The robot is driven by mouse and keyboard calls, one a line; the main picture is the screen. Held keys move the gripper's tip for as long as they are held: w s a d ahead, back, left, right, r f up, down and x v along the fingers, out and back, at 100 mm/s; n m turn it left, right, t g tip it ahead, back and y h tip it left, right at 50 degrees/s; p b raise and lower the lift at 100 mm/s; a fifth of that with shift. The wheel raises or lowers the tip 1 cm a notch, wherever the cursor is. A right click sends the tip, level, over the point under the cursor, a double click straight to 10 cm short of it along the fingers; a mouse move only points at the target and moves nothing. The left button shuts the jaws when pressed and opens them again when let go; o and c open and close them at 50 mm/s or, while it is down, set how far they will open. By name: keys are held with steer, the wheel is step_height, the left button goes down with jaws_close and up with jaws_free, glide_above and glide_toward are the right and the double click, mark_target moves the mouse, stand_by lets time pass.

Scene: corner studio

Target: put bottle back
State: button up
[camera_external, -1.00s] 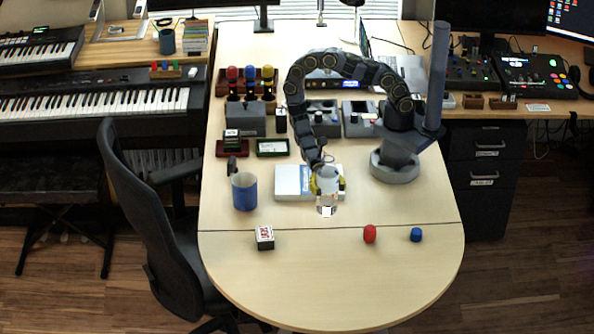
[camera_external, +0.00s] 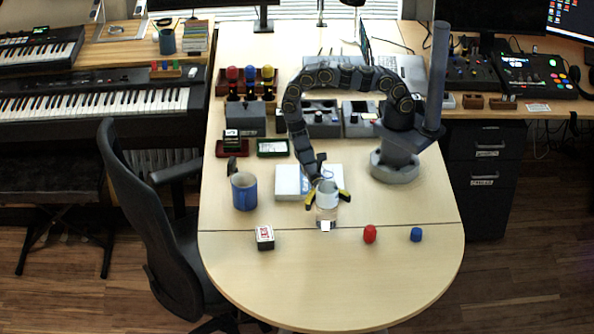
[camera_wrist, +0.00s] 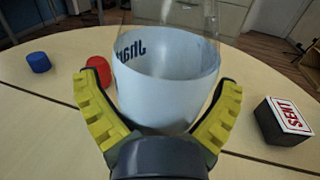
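A clear bottle or glass (camera_external: 327,210) with a white band stands near the table's middle, in front of a white box. In the wrist view the clear bottle (camera_wrist: 165,85) fills the middle, with dark lettering on its band and a clear part above. My gripper (camera_external: 327,198) has its yellow-padded fingers spread on both sides of it. In the wrist view my gripper (camera_wrist: 160,112) is open, with the bottle between the fingers. Its base is hidden there by my gripper.
A red cap-like piece (camera_external: 370,234) and a blue one (camera_external: 416,235) lie to the right. A small "SENT" box (camera_external: 265,237) and a blue mug (camera_external: 244,191) stand left. The white box (camera_external: 288,182) is behind. A wooden rack (camera_external: 268,87) holds several coloured-top bottles. The front table is clear.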

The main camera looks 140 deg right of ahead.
steer(key=shift+r, duration=0.15)
steer(key=shift+s+d, duration=0.2)
steer(key=shift+d, duration=0.2)
steer(key=v, duration=1.1)
steer(key=shift+s, duration=0.15)
steer(key=shift+d, duration=0.1)
